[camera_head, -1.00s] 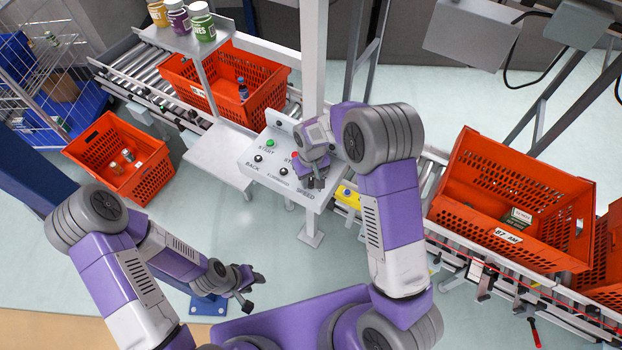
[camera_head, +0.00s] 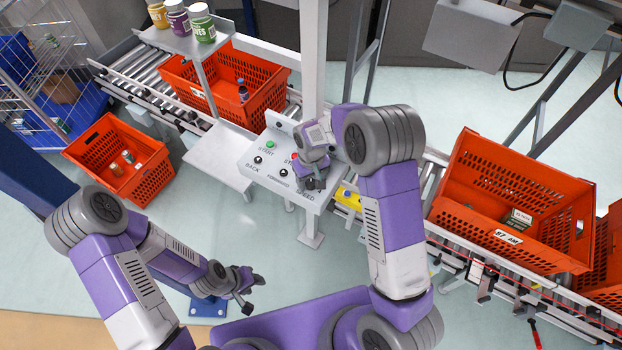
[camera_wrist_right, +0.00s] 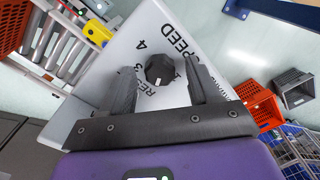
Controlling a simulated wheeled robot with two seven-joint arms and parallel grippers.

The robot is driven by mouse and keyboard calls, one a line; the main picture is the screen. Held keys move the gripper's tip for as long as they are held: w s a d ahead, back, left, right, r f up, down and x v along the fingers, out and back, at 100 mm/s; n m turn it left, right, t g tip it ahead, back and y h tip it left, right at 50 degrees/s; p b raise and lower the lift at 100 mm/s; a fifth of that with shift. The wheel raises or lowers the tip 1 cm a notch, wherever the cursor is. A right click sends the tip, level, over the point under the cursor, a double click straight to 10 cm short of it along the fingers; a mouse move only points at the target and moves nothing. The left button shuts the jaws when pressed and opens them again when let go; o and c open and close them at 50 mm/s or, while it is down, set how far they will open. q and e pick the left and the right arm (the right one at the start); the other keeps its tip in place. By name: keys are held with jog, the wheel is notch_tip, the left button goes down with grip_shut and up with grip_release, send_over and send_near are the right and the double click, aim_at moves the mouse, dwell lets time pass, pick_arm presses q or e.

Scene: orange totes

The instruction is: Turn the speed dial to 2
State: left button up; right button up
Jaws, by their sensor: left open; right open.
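The speed dial (camera_wrist_right: 160,69) is a black faceted knob on the white control panel (camera_wrist_right: 150,30), with a small pale mark on it. The printed numbers 3 and 4 and the word SPEED show beside it; other numbers are partly hidden. My right gripper (camera_wrist_right: 158,68) is open, with one finger on each side of the dial. I cannot tell whether either finger touches it. In the head view my right gripper (camera_head: 314,184) is over the panel's right end and hides the dial. My left gripper (camera_head: 247,291) is open and empty, low over the floor.
The panel also carries a green START button (camera_head: 271,144), a red button (camera_head: 294,156) and black BACK and FORWARD knobs. Orange totes (camera_head: 510,190) stand on the roller conveyor. A grey post (camera_head: 314,60) rises behind the panel.

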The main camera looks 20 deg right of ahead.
aim_at(311, 182)
notch_tip(311, 182, up, 8)
jog(key=shift+f, duration=0.2)
dwell(0.7)
